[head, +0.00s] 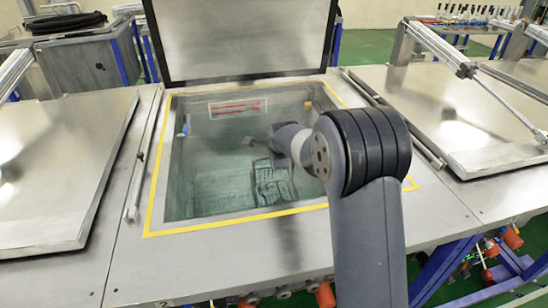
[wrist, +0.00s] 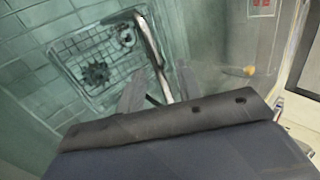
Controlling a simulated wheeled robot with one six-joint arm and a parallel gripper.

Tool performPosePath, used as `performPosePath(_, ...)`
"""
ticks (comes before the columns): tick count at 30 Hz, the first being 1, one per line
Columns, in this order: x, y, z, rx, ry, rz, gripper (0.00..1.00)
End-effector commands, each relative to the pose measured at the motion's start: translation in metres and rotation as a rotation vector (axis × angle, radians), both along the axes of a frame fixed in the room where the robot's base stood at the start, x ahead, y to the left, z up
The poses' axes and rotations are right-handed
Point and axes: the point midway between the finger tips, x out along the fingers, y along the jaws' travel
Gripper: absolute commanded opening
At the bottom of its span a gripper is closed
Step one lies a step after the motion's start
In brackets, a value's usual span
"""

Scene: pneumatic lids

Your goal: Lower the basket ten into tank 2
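Tank 2 (head: 158,185) is the open tank in the middle, with a yellow line round its mouth and a "2" on its front. A wire basket (head: 270,186) sits low inside it, in the greenish liquid. In the wrist view the basket (wrist: 85,68) shows a mesh floor, a dark toothed part and a bright bar handle (wrist: 150,48). My gripper (head: 249,141) reaches into the tank mouth above the basket. In the wrist view its two fingers (wrist: 160,88) stand apart, with the lower end of the handle seen between them and gaps beside it. Any number on the basket cannot be read.
The raised lid (head: 240,38) of tank 2 stands behind the opening. Closed lids lie on the left (head: 60,165) and right (head: 465,115), with pneumatic cylinders (head: 435,45) beyond. A cart with a black hose (head: 68,22) stands at back left.

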Motion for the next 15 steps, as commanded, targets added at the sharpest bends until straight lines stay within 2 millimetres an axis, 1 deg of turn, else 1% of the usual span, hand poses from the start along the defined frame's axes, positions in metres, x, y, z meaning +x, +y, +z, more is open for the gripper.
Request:
performPosePath(1, -0.001, 0.000, -0.002, -0.001, 0.005, 0.000, 0.34)
performPosePath(4, -0.002, 0.000, 0.000, -0.001, 0.003, 0.000, 0.34)
performPosePath(8, -0.008, -0.002, 0.010, 0.000, -0.001, 0.000, 0.34)
performPosePath(11, -0.018, -0.003, 0.022, 0.000, -0.001, 0.000, 0.34)
performPosePath(15, -0.033, -0.007, 0.043, 0.001, -0.003, 0.000, 0.34)
